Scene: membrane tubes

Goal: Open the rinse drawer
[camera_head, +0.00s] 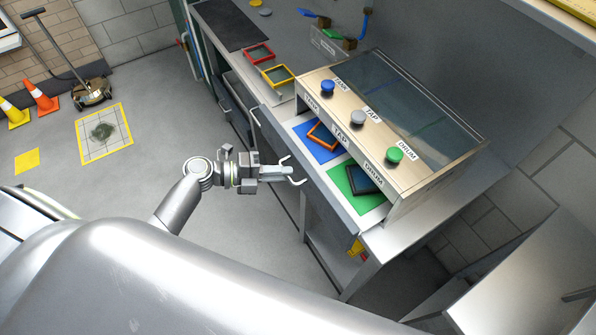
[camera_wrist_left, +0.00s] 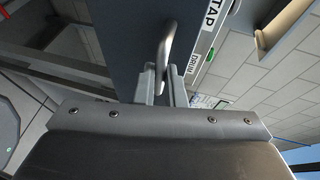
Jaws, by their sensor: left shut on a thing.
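The grey rinse drawer front (camera_head: 323,178) runs along the front edge of the bench below the labelled panel. My left gripper (camera_head: 289,173) is at its front face, shut on the drawer handle. In the left wrist view the metal handle (camera_wrist_left: 169,42) stands up between the two fingers (camera_wrist_left: 163,85), with the dark drawer face behind it. The head view does not clearly show any gap at the drawer. My right gripper is not in view.
The panel above carries blue (camera_head: 328,87), grey (camera_head: 358,117) and green (camera_head: 394,154) knobs. Orange (camera_head: 322,135) and dark (camera_head: 364,179) frames lie on blue and green mats. Red (camera_head: 259,54) and yellow (camera_head: 278,76) frames lie further back.

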